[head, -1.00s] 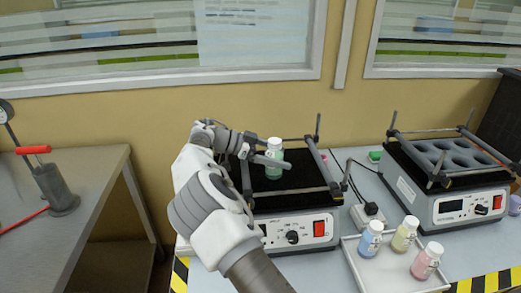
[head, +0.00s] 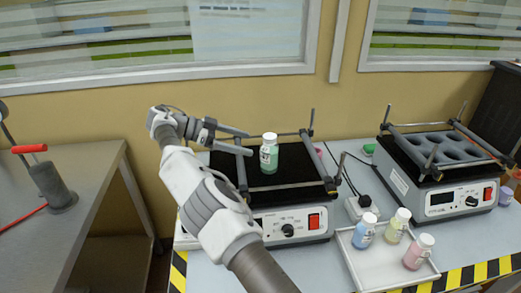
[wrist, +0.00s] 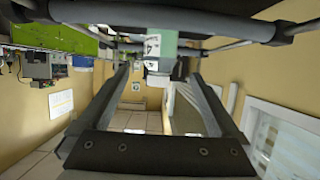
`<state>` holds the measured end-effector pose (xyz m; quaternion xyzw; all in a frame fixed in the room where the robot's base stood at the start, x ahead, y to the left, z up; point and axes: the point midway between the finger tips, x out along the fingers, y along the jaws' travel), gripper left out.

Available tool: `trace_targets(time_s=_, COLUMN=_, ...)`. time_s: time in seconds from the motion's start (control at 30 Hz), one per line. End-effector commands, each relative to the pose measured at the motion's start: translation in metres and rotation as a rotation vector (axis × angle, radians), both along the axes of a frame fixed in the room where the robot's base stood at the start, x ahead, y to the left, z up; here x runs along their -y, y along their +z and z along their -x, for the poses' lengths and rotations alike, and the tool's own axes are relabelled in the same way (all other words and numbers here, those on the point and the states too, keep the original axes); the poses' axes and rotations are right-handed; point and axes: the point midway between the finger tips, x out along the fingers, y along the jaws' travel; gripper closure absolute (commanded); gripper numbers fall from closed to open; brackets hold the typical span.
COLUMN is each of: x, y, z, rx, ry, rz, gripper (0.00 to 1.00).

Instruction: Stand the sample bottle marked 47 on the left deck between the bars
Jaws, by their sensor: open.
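The green sample bottle (head: 269,155) with a white cap stands upright on the black top of the left deck (head: 300,178), between its grey side bars. A label with dark marks faces left; in the wrist view the bottle (wrist: 160,48) shows a "4", the rest unclear. My gripper (head: 251,143) is open, left of the bottle, fingers pointing at it and reaching over the left bar. In the wrist view the bottle lies beyond the tips of my gripper (wrist: 162,75), apart from them as far as I can tell.
A white tray (head: 385,275) at the front holds blue (head: 365,231), yellow (head: 398,226) and pink (head: 418,252) bottles. The right shaker (head: 445,190) has a top with round holes. A grey side table (head: 90,190) with a red-handled device (head: 47,180) stands at left.

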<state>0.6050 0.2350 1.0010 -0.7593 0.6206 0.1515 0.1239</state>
Motion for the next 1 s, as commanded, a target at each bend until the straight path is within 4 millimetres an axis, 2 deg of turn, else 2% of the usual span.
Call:
trace_targets(time_s=0.17, x=0.001, y=0.001, z=0.000, rx=-0.002, ry=-0.001, rz=-0.002, gripper=0.02)
trace_targets(time_s=0.27, x=0.012, y=0.009, z=-0.003, rx=-0.024, ry=-0.012, rz=-0.022, gripper=0.02)
trace_targets(time_s=0.37, x=0.039, y=0.026, z=-0.010, rx=-0.079, ry=-0.029, rz=-0.075, gripper=0.02)
trace_targets(time_s=0.47, x=0.077, y=0.048, z=-0.013, rx=-0.158, ry=-0.040, rz=-0.158, gripper=0.02)
trace_targets(time_s=0.63, x=0.140, y=0.079, z=-0.007, rx=-0.296, ry=-0.014, rz=-0.322, gripper=0.02)
trace_targets(time_s=0.8, x=0.191, y=0.102, z=0.015, rx=-0.408, ry=0.066, rz=-0.486, gripper=0.02)
trace_targets(time_s=1.0, x=0.233, y=0.122, z=0.054, rx=-0.495, ry=0.218, rz=-0.652, gripper=0.02)
